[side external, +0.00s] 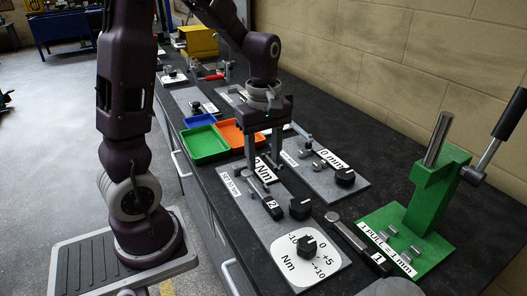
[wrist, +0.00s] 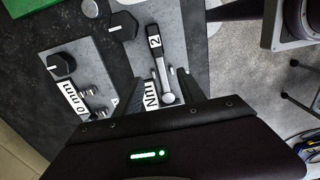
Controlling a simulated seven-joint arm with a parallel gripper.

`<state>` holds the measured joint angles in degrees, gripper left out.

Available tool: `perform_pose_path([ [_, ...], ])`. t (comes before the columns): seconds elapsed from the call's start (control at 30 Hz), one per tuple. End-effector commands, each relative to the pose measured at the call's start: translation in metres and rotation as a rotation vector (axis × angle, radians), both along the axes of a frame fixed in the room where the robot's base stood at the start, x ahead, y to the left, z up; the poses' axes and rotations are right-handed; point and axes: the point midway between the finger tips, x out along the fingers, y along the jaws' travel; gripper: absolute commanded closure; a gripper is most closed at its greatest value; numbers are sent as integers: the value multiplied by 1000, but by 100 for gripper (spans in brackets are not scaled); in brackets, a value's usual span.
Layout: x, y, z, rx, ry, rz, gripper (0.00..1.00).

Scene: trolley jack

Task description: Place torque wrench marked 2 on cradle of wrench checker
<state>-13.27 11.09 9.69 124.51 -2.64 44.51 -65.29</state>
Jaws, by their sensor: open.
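The torque wrench marked 2 (side external: 266,200) lies on the grey plate of the wrench checker (side external: 262,228). Its dark handle with the white 2 label points towards the dial, and its round head is at the other end. In the wrist view the wrench (wrist: 158,62) runs up from between my fingers, with small grey posts close beside its shaft. Whether it is seated fully in the cradle cannot be told. My gripper (side external: 263,162) is open above the head end, fingers pointing down; in the wrist view its fingers (wrist: 164,90) stand either side of the wrench, apart from it.
A wrench marked 1 (side external: 358,244) lies to the right near a green press (side external: 430,190). A black knob (side external: 300,207) and a dial (side external: 305,247) stand on the checker. A 0 mm plate (side external: 325,172) is behind. Green (side external: 205,145), orange and blue trays lie left.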

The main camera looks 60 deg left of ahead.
Motion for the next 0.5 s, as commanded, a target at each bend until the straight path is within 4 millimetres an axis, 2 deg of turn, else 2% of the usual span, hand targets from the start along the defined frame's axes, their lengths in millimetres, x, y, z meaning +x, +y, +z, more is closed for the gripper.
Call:
perform_pose_path([
  [0.13,-1,-3,17,1,-11,-26,53],
  [0.2,-8,-15,34,8,-53,-145,53],
  [0.27,-21,-33,54,26,-115,-335,53],
  [0.3,-34,-47,68,48,-162,-491,53],
  [0.4,-71,-77,93,140,-270,-893,53],
  [0.5,-105,-96,104,253,-341,-1234,53],
])
